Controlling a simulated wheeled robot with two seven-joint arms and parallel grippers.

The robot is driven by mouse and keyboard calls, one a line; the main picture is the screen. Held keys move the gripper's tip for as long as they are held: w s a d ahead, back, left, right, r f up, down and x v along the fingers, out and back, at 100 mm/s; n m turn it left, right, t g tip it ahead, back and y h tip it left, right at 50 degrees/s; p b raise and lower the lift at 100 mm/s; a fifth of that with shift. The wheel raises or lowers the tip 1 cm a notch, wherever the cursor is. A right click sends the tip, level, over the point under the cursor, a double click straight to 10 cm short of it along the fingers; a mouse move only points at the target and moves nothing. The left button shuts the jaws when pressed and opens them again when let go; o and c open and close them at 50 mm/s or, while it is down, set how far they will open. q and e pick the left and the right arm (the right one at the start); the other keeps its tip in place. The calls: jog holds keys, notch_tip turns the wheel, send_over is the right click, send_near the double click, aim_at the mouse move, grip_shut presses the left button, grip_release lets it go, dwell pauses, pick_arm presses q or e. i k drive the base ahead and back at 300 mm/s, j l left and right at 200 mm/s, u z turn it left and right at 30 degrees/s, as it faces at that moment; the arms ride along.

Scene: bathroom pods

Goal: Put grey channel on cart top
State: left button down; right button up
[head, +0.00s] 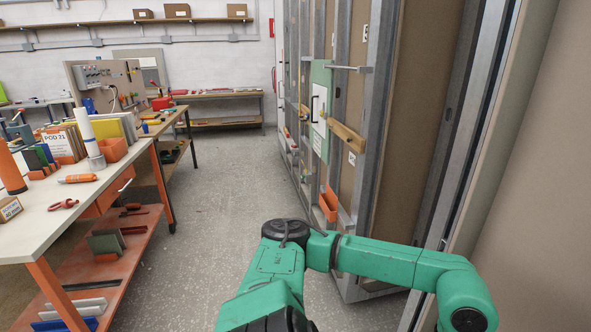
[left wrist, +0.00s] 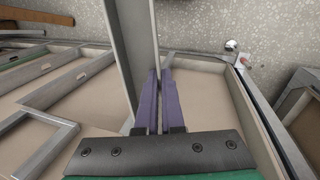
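My left gripper (left wrist: 159,78) shows in the left wrist view with two purple fingers close together. They are shut on the thin edge of a long grey channel (left wrist: 131,45), which runs up from beside the fingers to the top of the picture. Part of the channel is hidden behind the left finger. The cart top (head: 75,190) is the pale worktop at the left of the head view, on an orange frame and crowded with items. Neither gripper shows in the head view, and my right gripper is in no view.
The cart's lower shelf (head: 75,268) holds pale strips and green parts. A framed pod wall (head: 350,110) stands at the right, with an orange bin (head: 328,203) on it. Grey floor (head: 215,200) lies clear between cart and wall. Frame bars and tan panels surround the left gripper.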

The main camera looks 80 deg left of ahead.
aim_at(23, 220)
jog(key=u, duration=0.45)
jog(key=j+u, duration=0.1)
jog(key=u, duration=1.3)
jog(key=j+u, duration=0.1)
jog(key=u, duration=0.4)
jog(key=i+u, duration=0.1)
jog(key=u, duration=0.35)
jog(key=i+u, duration=0.25)
jog(key=u, duration=0.25)
jog(key=i+u, duration=0.3)
jog(key=u, duration=0.2)
jog(key=i+l+u, duration=0.2)
jog(key=u, duration=0.3)
jog(key=i+l+u, duration=0.2)
jog(key=u, duration=0.3)
jog(key=i+l+u, duration=0.15)
jog(key=l+u, duration=0.35)
